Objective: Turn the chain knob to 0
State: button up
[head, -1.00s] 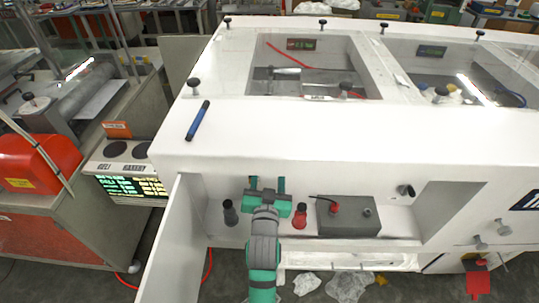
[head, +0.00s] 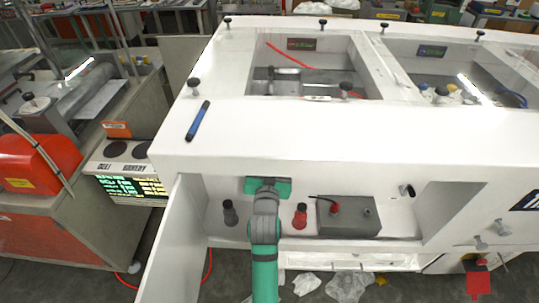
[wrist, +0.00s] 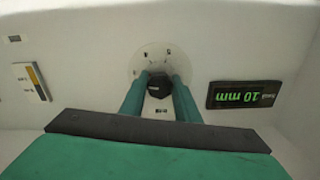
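The chain knob (wrist: 159,84) is a small black knob on a round pale dial plate (wrist: 152,57) with small marks, on a white wall in the wrist view. My gripper (wrist: 160,80) has one green finger on each side of it. The fingers look closed in on the knob, filling the space at its sides. In the head view my gripper (head: 267,187) is at the recess's back wall and hides the knob and the fingertips. The dial's marks are too small to read.
A lit display (wrist: 244,95) reading 10 mm upside down is right of the dial. A label (wrist: 32,81) is to the left. In the recess, a dark knob (head: 230,213), a red knob (head: 300,216) and a grey box (head: 348,217) stand near my arm.

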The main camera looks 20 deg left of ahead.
jog(key=shift+n, duration=0.5)
jog(key=n, duration=0.3)
jog(key=shift+n, duration=0.4)
jog(key=n, duration=1)
jog(key=shift+f, duration=0.1)
jog(key=n, duration=0.4)
jog(key=shift+n, duration=0.4)
jog(key=shift+s+n, duration=0.1)
jog(key=shift+n, duration=0.2)
jog(key=o, duration=1.1)
jog(key=shift+c, duration=0.2)
